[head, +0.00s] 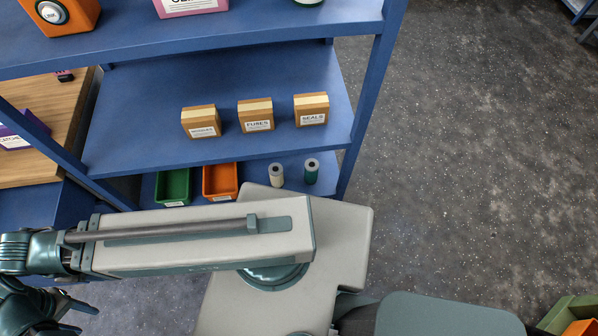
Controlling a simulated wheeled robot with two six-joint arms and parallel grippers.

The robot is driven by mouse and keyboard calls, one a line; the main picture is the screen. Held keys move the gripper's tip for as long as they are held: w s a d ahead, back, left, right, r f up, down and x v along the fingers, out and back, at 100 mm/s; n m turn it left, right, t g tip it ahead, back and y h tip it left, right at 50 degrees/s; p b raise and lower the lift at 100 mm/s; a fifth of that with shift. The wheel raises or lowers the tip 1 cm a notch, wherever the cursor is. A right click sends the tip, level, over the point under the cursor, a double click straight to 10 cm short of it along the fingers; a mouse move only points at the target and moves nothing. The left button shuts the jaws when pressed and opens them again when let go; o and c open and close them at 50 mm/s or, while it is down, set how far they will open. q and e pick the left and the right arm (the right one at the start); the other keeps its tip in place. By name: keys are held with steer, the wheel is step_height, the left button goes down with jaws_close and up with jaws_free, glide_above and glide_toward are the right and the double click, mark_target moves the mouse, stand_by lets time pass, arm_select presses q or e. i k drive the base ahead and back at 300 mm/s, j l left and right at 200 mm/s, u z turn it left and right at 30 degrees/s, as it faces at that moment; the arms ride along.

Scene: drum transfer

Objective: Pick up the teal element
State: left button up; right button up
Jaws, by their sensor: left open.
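The teal element (311,172) is a small upright cylinder with a pale top and a dark centre. It stands on the lowest shelf (335,192) of the blue rack, near its right post. A cream element (276,175) of the same shape stands just left of it. My left gripper (88,321) is at the lower left corner, open and partly cut off by the frame edge. It is well away from the teal element. My right gripper is not in view.
Green (173,187) and orange (220,182) bins sit left of the elements. Three labelled boxes, including the seals box (311,109), stand on the shelf above. My arm crosses in front of the rack.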

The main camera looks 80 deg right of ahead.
mark_target(311, 166)
steer(key=z, duration=2.65)
steer(key=k, duration=0.45)
steer(key=i, duration=0.45)
